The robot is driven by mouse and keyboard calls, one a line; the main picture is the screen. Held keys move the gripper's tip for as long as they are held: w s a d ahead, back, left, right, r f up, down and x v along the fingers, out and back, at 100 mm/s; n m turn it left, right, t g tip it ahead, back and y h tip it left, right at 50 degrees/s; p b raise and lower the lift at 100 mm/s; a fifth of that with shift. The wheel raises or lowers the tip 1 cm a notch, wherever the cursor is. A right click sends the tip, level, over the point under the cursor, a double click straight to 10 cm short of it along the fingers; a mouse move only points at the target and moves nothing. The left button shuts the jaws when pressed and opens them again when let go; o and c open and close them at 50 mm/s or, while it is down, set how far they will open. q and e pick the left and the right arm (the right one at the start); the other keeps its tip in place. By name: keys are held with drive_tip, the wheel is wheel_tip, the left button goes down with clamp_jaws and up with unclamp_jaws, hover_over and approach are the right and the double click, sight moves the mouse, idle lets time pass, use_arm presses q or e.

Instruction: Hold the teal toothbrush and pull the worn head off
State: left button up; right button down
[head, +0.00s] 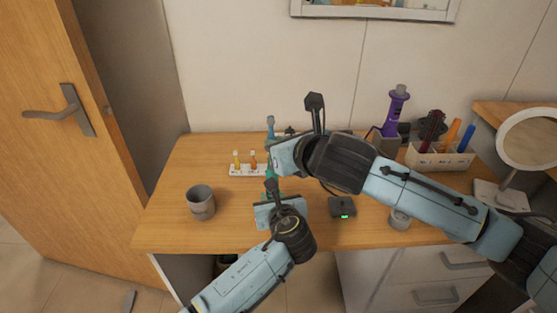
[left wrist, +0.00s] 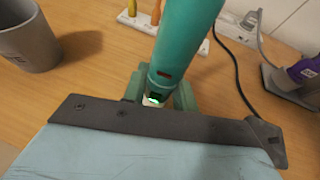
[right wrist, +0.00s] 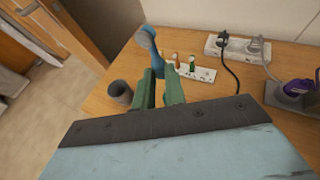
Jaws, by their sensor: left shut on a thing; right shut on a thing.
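The teal toothbrush stands roughly upright above the table, its handle (left wrist: 188,45) large in the left wrist view. My left gripper (head: 271,196) is shut on the lower handle, with a green pad on each side of it. The worn brush head (right wrist: 150,42) is blue and points up; it also shows in the head view (head: 270,124). My right gripper (head: 273,152) comes in from the right above the left one and is shut around the head's lower part. The joint between head and handle is hidden by the right gripper.
A white rack (head: 240,174) with small coloured-ring heads stands just behind. A grey cup (head: 200,204) is at left, a dark charger (head: 342,207) with a green light at right. A purple appliance (head: 396,108), a white organizer (head: 432,160) and a round mirror stand further right.

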sight(272, 125)
drive_tip(key=shift+r, duration=2)
use_arm(q)
drive_tip(key=o, duration=1.1)
